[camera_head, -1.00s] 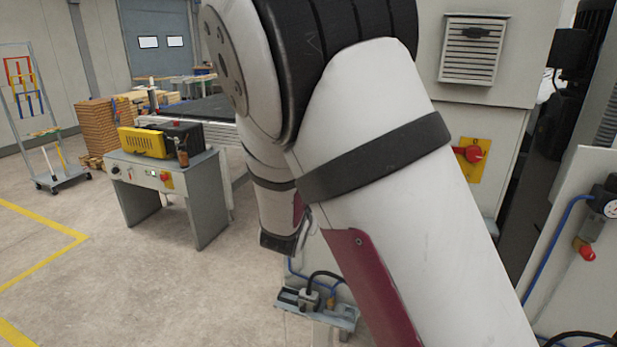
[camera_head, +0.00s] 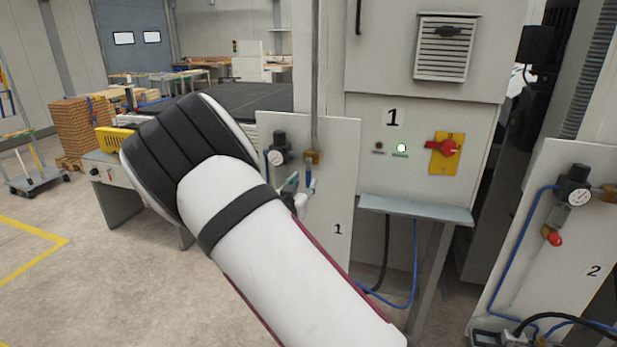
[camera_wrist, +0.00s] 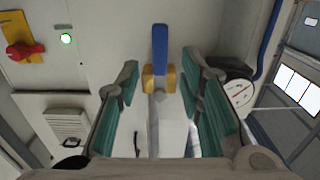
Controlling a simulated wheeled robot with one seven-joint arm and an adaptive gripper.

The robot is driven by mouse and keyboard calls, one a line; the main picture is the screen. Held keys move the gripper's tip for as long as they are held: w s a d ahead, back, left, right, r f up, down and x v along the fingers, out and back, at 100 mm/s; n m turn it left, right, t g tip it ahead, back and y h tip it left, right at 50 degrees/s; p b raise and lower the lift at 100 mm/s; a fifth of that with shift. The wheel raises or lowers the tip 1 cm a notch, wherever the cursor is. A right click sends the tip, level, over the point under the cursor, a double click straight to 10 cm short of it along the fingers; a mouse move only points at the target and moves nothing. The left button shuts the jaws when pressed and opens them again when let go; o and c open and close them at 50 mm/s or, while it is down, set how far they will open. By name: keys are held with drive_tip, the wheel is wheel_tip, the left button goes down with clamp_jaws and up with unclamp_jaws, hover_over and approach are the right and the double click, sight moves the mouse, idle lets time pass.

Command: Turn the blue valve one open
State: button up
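The blue valve handle (camera_head: 309,176) is on the white panel marked 1 in the head view, below a brass fitting. In the wrist view the blue handle (camera_wrist: 160,48) stands upright in the picture, with its brass body (camera_wrist: 158,78) below it. My gripper (camera_wrist: 161,82) is open, its green-padded fingers on either side of the brass body and the lower end of the handle. Gaps show on both sides, and I see no clear contact. In the head view my gripper (camera_head: 291,184) is small beside the valve and partly hidden by my arm.
A pressure gauge (camera_head: 277,157) is on panel 1 (camera_head: 338,190), left of the valve. A red switch (camera_head: 441,148) and a lit green lamp (camera_head: 401,148) are on the cabinet behind. Panel 2 (camera_head: 520,240) stands at the right. Open floor (camera_head: 120,270) lies at the left.

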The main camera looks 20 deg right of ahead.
sight(308, 177)
drive_tip(key=shift+x, duration=2.65)
clamp_jaws()
